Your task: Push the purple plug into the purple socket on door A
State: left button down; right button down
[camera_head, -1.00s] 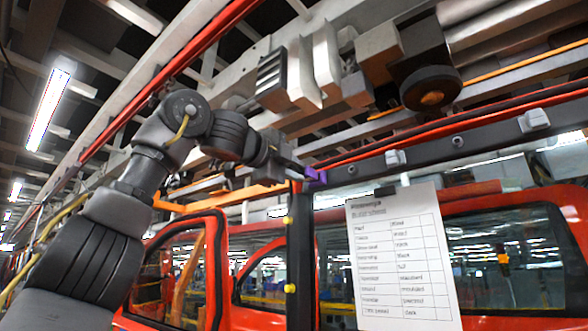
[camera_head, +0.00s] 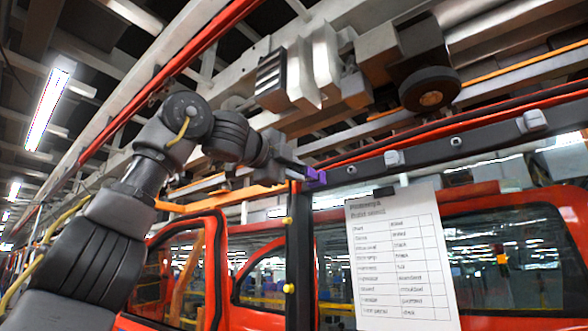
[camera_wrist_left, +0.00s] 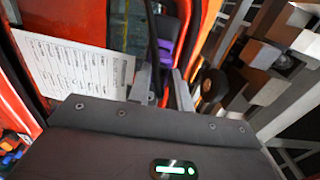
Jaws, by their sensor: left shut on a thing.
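My left gripper (camera_head: 306,176) reaches in from the left to the top of a dark upright post on the red door frame. Purple parts (camera_head: 317,178) show right at its fingertips, against the left end of the dark rail (camera_head: 420,150). In the left wrist view, the purple parts (camera_wrist_left: 167,30) lie beyond the two grey fingers (camera_wrist_left: 160,85). My left gripper is shut on the purple plug, which its fingers partly hide. I cannot tell plug from socket, or whether they touch. My right gripper is not in view.
A white printed sheet (camera_head: 400,258) hangs in front of the red door (camera_head: 530,215), right of the post (camera_head: 299,260). Grey knobs (camera_head: 394,158) stand out along the rail. Overhead beams and a black wheel (camera_head: 430,90) are above the rail.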

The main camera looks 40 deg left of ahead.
pick_arm(q)
jog(key=shift+w, duration=0.35)
dwell(0.3)
jog(key=shift+w, duration=0.1)
jog(key=shift+w, duration=0.4)
jog(key=shift+r, duration=0.1)
dwell(0.4)
jog(key=c, duration=1.7)
grip_release()
jog(key=o, duration=0.5)
jog(key=shift+w, duration=0.4)
jog(key=shift+s, duration=0.1)
